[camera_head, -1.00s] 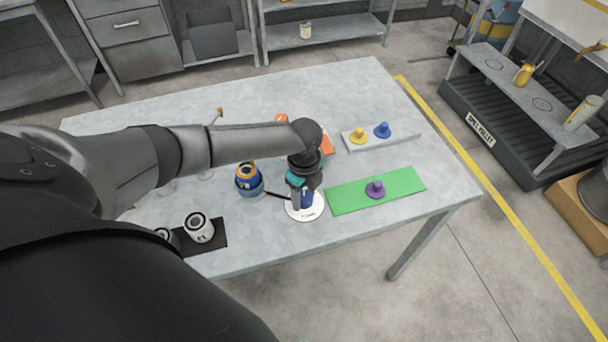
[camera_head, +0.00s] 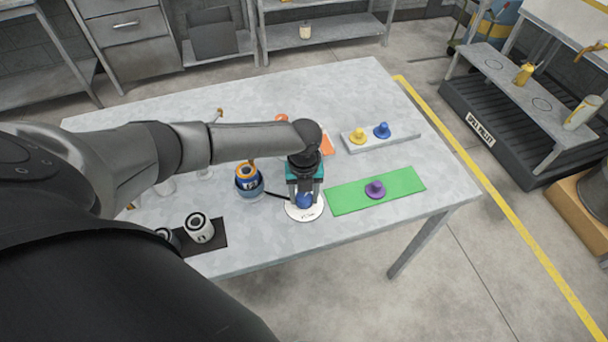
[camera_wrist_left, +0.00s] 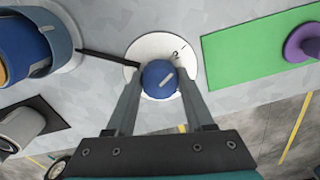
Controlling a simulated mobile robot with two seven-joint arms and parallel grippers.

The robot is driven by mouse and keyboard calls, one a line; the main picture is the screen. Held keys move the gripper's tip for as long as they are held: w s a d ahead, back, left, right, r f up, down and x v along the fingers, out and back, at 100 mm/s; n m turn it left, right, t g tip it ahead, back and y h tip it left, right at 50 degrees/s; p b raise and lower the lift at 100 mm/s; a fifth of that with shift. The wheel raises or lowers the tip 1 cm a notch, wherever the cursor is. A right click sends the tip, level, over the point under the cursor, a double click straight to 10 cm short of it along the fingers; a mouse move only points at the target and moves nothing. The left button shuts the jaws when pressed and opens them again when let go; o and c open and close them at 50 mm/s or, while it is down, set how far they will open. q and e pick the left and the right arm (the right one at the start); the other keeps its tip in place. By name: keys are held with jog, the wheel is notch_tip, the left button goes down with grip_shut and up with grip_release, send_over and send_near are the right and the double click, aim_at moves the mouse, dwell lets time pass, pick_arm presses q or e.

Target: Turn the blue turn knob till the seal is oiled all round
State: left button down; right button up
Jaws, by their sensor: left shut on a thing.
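The blue turn knob (camera_head: 304,200) stands on a round white base (camera_head: 305,211) near the table's front edge. My left gripper (camera_head: 304,196) points down over the base, shut on the knob with one finger on each side. In the left wrist view both fingers (camera_wrist_left: 160,88) reach the knob's sides. A blue reel with an orange top (camera_head: 248,178) sits in a grey-blue holder beside the base, joined to it by a dark bar (camera_wrist_left: 108,57). I cannot make out the seal or any oil. My right gripper is not in view.
A green mat (camera_head: 345,197) with a purple knob-like piece (camera_head: 375,189) lies right of the base. Behind it a pale tray (camera_head: 400,138) holds a yellow piece (camera_head: 358,135) and a blue piece (camera_head: 382,130). A white-and-black reel (camera_head: 199,228) stands on a dark mat at the front left.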

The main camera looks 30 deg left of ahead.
aim_at(304, 196)
pick_arm(q)
jog(key=shift+m, duration=0.3)
jog(key=shift+c, duration=1.4)
grip_release()
jog(key=shift+r, duration=0.1)
notch_tip(304, 196, up, 15)
jog(key=p, duration=0.2)
